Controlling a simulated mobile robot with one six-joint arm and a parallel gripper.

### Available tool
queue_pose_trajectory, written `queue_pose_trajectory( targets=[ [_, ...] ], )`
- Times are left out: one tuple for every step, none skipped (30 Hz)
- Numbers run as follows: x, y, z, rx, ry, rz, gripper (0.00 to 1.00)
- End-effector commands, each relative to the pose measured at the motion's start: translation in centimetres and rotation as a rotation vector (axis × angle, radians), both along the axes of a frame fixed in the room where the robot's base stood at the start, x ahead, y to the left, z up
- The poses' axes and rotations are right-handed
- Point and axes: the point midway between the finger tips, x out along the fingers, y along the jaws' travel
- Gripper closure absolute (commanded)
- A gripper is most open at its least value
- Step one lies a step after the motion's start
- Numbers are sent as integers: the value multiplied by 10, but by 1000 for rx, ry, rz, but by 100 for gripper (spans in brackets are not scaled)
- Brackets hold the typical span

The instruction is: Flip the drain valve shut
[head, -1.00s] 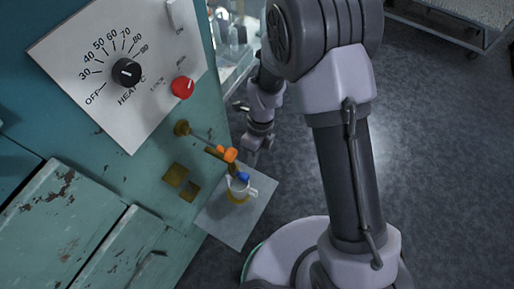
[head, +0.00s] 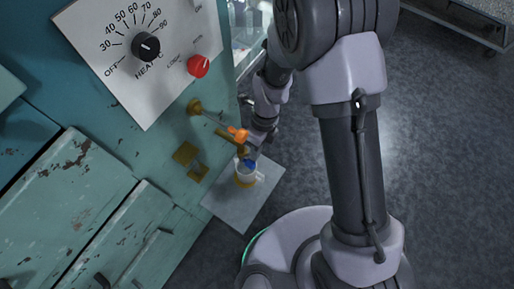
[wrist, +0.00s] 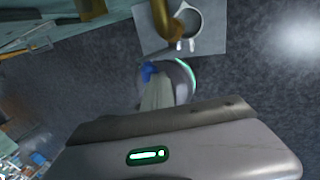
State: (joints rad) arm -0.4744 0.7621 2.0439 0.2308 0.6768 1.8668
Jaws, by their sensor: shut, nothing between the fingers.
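A brass pipe (head: 226,136) comes out of the teal cabinet and carries an orange handle (head: 238,133). A small blue piece (head: 249,163) sits below it, just above a white mug (head: 245,178). Which of the two coloured parts is the drain valve's lever, I cannot tell. My gripper (head: 256,146) is shut and empty, close beside the right of the pipe and handle. In the wrist view, the blue piece (wrist: 149,70) appears against the tip of my shut fingers (wrist: 159,92); contact is unclear. The brass pipe (wrist: 162,25) ends over the mug there.
The mug stands on a pale square sheet (head: 226,207). The cabinet panel (head: 135,65) above has a black heat dial (head: 146,46) and a red knob (head: 199,66). Glassware (head: 245,25) stands behind. Open grey floor (head: 440,150) lies to the right.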

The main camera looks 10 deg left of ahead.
Motion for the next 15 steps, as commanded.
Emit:
queue_pose_trajectory(
  targets=[
    [-3, 1, 1, -1, 1, 0, 100],
    [-5, 2, 1, -1, 2, 2, 100],
    [-8, 3, 0, -1, 1, 2, 100],
    [-10, 4, -1, -1, 2, 2, 100],
    [-12, 5, -1, 0, 2, 0, 100],
    [-14, 6, -2, -1, 2, 2, 100],
    [-16, 6, -3, 0, 1, 1, 100],
    [-18, 7, -3, 0, 1, 1, 100],
    [-21, 8, -4, -1, 2, 2, 100],
    [-23, 9, -5, -1, 2, 2, 100],
    [-24, 9, -6, -1, 3, 1, 100],
    [-26, 10, -6, -1, 2, 1, 100],
    [-27, 11, -7, -1, 1, 0, 100],
    [-28, 11, -8, -1, 2, 1, 100],
    [-30, 12, -9, -1, 2, 2, 100]
  ],
)
